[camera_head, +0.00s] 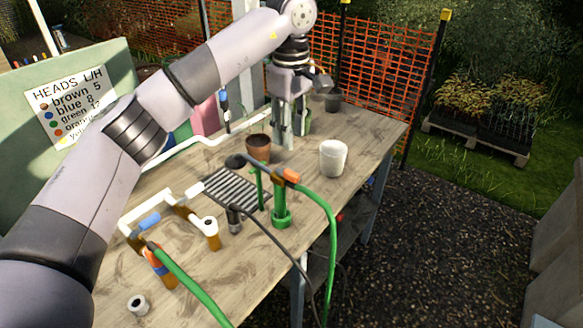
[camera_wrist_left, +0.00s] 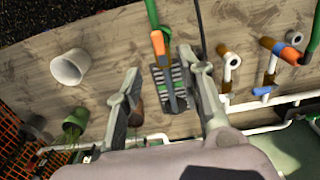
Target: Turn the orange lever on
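The orange lever (camera_head: 291,175) is a small orange piece on a dark-headed watering wand (camera_head: 262,166), where the green hose (camera_head: 328,215) joins it. A green stand (camera_head: 281,210) is below it. In the left wrist view the orange lever (camera_wrist_left: 158,42) lies near the top centre, just beyond the fingertips. My left gripper (camera_head: 284,138) points down over the table, behind the wand and near the brown pot. In the left wrist view the left gripper (camera_wrist_left: 164,65) has its fingers wide apart with nothing held. I cannot tell whether the lever is on or off. My right gripper is not in view.
A brown pot (camera_head: 258,148) and a white pot (camera_head: 333,157) stand near the gripper. A slatted tray (camera_head: 228,190) lies beside the wand. White piping with a blue valve handle (camera_head: 149,220) is at the left front. A dark cable (camera_head: 275,240) crosses the table.

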